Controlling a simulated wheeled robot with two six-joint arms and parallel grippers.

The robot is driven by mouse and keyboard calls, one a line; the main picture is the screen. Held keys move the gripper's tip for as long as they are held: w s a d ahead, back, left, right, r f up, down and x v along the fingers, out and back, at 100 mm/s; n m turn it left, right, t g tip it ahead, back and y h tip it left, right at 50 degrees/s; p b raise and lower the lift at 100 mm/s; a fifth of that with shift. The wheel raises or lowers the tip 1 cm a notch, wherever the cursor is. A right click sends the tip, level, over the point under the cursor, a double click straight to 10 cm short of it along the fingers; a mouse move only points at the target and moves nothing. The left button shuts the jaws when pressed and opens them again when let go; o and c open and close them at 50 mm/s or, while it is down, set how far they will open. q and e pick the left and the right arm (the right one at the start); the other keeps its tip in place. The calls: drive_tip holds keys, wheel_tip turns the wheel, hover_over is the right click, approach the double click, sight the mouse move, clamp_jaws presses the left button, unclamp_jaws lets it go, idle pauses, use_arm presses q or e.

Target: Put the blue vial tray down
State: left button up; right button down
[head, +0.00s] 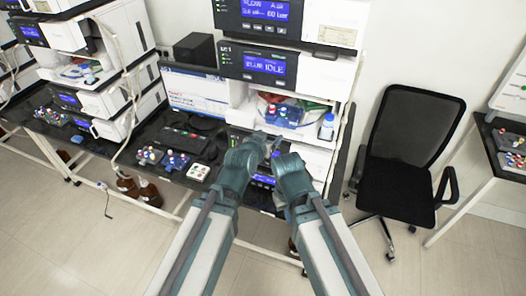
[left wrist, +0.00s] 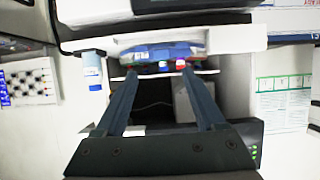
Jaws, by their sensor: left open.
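A blue vial tray (head: 283,112) with coloured caps sits in the open white bay of the middle instrument stack. The left wrist view, which looks upside down, shows the tray (left wrist: 165,52) on the white bay floor, just past my left fingertips. My left gripper (left wrist: 158,72) is open, its fingers spread with a gap between them. In the head view my left gripper (head: 268,140) is in front of and below the tray. I cannot tell whether a fingertip touches it. My right gripper (head: 283,154) is close beside it, its jaws mostly hidden.
A bottle (head: 326,128) stands right of the tray in the bay. A black chair (head: 412,135) stands to the right. A second instrument stack is at left.

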use_arm(q)
drive_tip(key=s+f+g+y, duration=0.2)
drive_tip(key=s+f+g, duration=0.5)
drive_tip(key=s+f, duration=0.4)
drive_tip(key=s+a+f+g+y, duration=0.1)
drive_tip(key=s+a+g+y, duration=0.2)
drive_tip(key=s, duration=0.7)
drive_tip(key=a+g, duration=0.1)
drive_tip(key=g, duration=0.1)
drive_tip(key=shift+a+f+g, duration=0.35)
drive_tip(key=shift+a+g, duration=0.05)
wheel_tip(320, 180, down, 12)
drive_tip(key=b, duration=1.2)
drive_tip(key=shift+f, duration=0.15)
